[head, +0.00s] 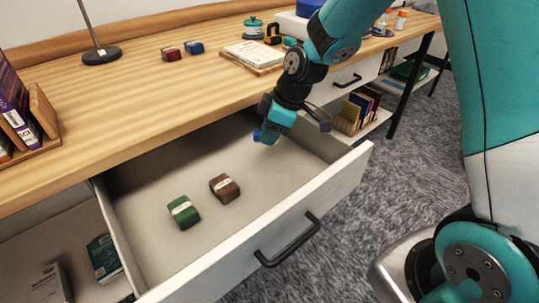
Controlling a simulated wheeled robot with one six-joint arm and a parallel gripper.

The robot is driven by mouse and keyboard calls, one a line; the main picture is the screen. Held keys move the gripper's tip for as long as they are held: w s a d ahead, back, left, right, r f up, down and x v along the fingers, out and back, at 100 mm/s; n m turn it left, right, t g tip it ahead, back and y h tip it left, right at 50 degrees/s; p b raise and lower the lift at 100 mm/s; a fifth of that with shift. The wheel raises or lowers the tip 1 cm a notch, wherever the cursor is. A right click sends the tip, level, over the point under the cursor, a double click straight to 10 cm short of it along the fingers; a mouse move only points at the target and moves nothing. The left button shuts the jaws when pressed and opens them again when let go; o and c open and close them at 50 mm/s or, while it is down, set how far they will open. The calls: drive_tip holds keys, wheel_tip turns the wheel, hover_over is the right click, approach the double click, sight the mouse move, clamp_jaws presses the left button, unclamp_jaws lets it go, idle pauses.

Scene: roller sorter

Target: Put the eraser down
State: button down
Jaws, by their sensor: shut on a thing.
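My gripper (269,137) is over the back right part of the open drawer (228,262), pointing down. It is shut on a small blue thing (257,135), most likely the eraser. Only a little of it shows at the left of the fingers, and the rest is hidden by the gripper. I cannot tell whether it touches the drawer floor. A green eraser-like block (184,212) and a brown one (224,188) lie on the drawer floor, left of and nearer than my gripper.
The drawer floor around my gripper is bare. On the wooden desk (110,130) above lie a red block (172,54), a blue block (194,47) and a notepad (252,54). A lamp base (102,56) and a book holder (42,110) stand at left.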

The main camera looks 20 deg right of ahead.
sight(265, 161)
drive_tip(key=shift+f+b, duration=0.35)
drive_tip(key=shift+f, duration=2.85)
drive_tip(key=shift+f, duration=0.1)
drive_tip(key=c, duration=0.9)
unclamp_jaws()
drive_tip(key=shift+c, duration=0.2)
